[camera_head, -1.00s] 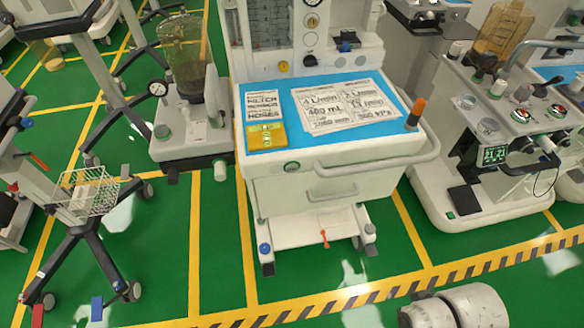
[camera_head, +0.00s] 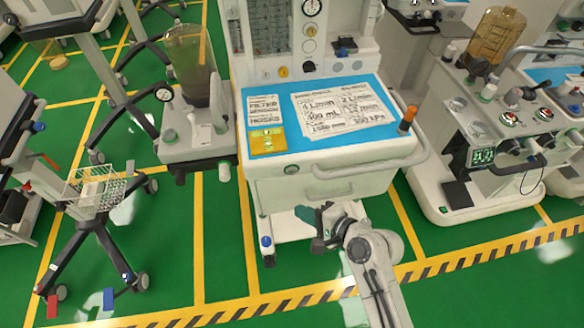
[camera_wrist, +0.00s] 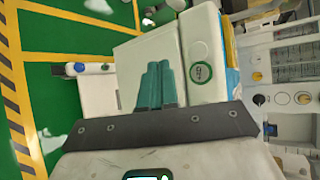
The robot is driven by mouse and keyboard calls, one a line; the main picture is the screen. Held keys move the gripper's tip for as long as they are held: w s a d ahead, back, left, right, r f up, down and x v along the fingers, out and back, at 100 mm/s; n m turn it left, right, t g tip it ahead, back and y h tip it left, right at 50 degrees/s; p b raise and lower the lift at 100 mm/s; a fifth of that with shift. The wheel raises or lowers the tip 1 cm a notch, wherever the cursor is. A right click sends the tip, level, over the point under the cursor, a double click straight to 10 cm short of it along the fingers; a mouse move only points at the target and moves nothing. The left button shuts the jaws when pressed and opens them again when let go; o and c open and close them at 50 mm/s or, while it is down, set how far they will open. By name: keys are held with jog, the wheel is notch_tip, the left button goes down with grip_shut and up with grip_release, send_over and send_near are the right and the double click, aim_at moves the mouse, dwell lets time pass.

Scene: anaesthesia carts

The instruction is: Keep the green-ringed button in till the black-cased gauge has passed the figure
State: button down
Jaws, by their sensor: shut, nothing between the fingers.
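The green-ringed button (camera_head: 291,169) is on the white front of the middle cart, left of its handle. In the wrist view the button (camera_wrist: 201,73) shows a pale centre with a green ring, to the right of my fingers. My gripper (camera_head: 304,212) has teal fingers, closed together and empty, below the button in the head view. In the wrist view my gripper (camera_wrist: 159,68) does not cover the button.
The cart's handle bar (camera_head: 345,183) juts out right of the button. An orange-topped post (camera_head: 407,119) stands at the top's right corner. Another cart (camera_head: 455,195) stands to the right. A wire basket stand (camera_head: 97,190) is at the left. Green floor lies open in front.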

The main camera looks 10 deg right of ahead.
aim_at(292, 171)
dwell(0.3)
jog(key=w+b, duration=0.4)
jog(key=w, duration=0.5)
dwell(2.2)
jog(key=shift+w, duration=0.35)
